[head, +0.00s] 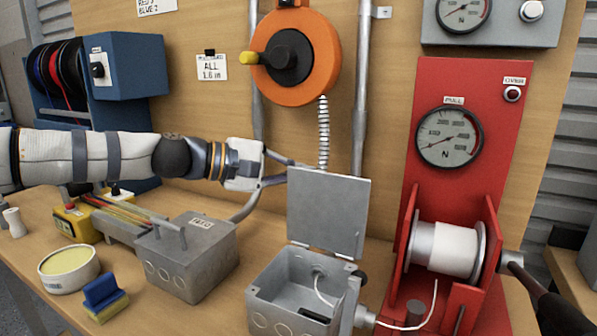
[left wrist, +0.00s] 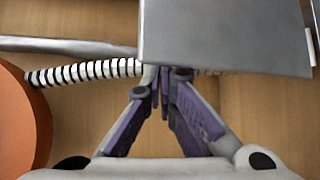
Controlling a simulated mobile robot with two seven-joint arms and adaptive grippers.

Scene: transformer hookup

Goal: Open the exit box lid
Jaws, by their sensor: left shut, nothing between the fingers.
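The open grey box (head: 265,292) stands at the front centre of the bench, and I take it as the exit box. Its flat grey lid (head: 328,212) stands up at the back edge, so the inside shows. The lid also fills the upper right of the left wrist view (left wrist: 225,35). My left gripper (head: 289,172) is at the lid's upper left edge, its fingertips partly hidden in the head view. In the left wrist view its fingers (left wrist: 165,88) come together beside the lid's lower edge with nothing held. Whether they touch the lid I cannot tell. My right gripper is not in view.
A closed grey box with a handle (head: 197,262) stands to the left. A red winch stand with a white drum (head: 446,247) is close on the right. An orange reel (head: 322,58) with a ribbed hose hangs behind. A tub (head: 68,283) and blue-yellow sponge (head: 105,300) lie front left.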

